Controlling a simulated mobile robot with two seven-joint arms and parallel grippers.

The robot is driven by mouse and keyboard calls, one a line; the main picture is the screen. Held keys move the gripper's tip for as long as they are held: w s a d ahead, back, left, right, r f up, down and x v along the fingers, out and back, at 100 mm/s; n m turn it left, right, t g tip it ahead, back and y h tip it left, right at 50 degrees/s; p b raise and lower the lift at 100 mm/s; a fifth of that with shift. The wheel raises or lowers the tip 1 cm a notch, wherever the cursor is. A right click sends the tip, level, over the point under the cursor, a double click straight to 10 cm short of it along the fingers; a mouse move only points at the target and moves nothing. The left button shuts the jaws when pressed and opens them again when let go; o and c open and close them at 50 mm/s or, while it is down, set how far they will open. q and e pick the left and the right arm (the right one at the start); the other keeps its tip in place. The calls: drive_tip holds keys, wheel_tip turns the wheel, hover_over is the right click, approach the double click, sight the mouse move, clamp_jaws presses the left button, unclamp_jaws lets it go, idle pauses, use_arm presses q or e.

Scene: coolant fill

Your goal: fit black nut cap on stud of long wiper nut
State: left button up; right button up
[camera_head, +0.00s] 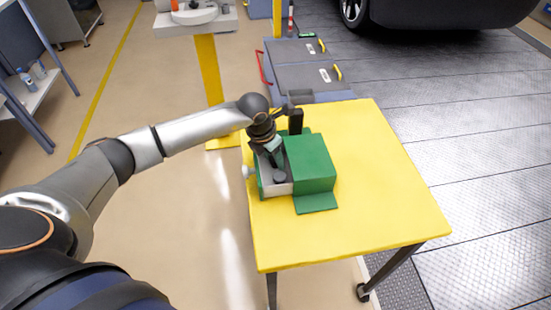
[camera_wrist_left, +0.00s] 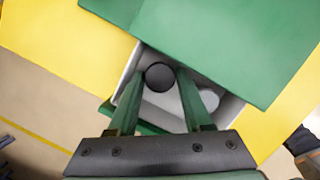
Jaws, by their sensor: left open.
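A round black piece (camera_wrist_left: 160,77), which looks like the black nut cap, sits in the pale grey open tray (camera_wrist_left: 228,107) beside the green box (camera_wrist_left: 215,40). In the head view the dark round piece (camera_head: 279,178) shows near the front of the tray. My left gripper (camera_wrist_left: 161,82) is open, pointing down into the tray, with one finger on each side of the black piece. Whether the fingers touch it I cannot tell. A pale grey rounded part (camera_wrist_left: 209,98) lies right of the right finger. No long wiper nut or stud can be made out. My right gripper is out of view.
The green box (camera_head: 310,160) stands on a yellow table (camera_head: 385,170); the tabletop to its right and front is clear. A black upright block (camera_head: 295,121) stands behind the box, close to my left wrist. A white round part sticks out left of the tray (camera_head: 249,172).

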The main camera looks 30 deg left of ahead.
use_arm(q)
drive_tip(key=shift+f, duration=0.15)
clamp_jaws()
idle(0.4)
